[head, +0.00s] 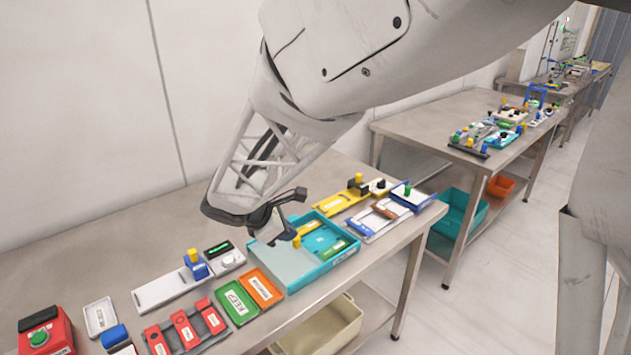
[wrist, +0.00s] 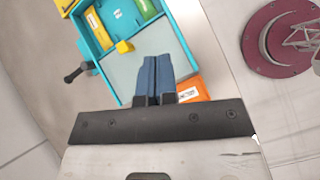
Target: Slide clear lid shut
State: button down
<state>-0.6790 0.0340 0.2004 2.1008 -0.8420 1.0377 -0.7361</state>
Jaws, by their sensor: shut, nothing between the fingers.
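A teal box (head: 345,258) stands on the bench below my gripper; it also fills the top of the wrist view (wrist: 181,44). The clear lid (head: 275,266) looks like a pale, see-through panel covering the left part of the box. The right part is uncovered, showing compartments and a green piece (head: 333,249). The lid's yellow knob (head: 306,228) is near the lid's edge; it shows in the wrist view (wrist: 125,47) too. My gripper (head: 292,240) is shut and empty. In the wrist view its blue fingertips (wrist: 155,58) are over the lid, beside the knob; contact cannot be told.
An orange tray (head: 262,288) and a green tray (head: 236,303) stand close to the box's left. A yellow fixture (head: 340,203) and a blue-ended rail (head: 410,195) lie behind and right. A white rail with a blue block (head: 197,268) is at left.

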aim_at(294, 243)
jog(key=w+a+f+n+t, duration=0.1)
jog(key=a+f+n, duration=0.3)
jog(key=a, duration=0.6)
jog(key=shift+a+f+n+t, duration=0.2)
jog(key=shift+f+n+t, duration=0.1)
jog(key=shift+n+t, duration=0.1)
jog(key=shift+w+d, duration=0.1)
jog(key=shift+w, duration=0.05)
jog(key=x, duration=1)
jog(key=shift+d, duration=0.15)
jog(key=shift+w+d+r, duration=0.1)
jog(key=shift+w+d, duration=0.55)
jog(key=shift+w, duration=0.05)
jog(key=shift+w+d, duration=0.6)
jog(key=shift+d, duration=0.05)
jog(key=w+d, duration=0.9)
jog(key=shift+w+d, duration=0.4)
jog(key=shift+w+r, duration=0.1)
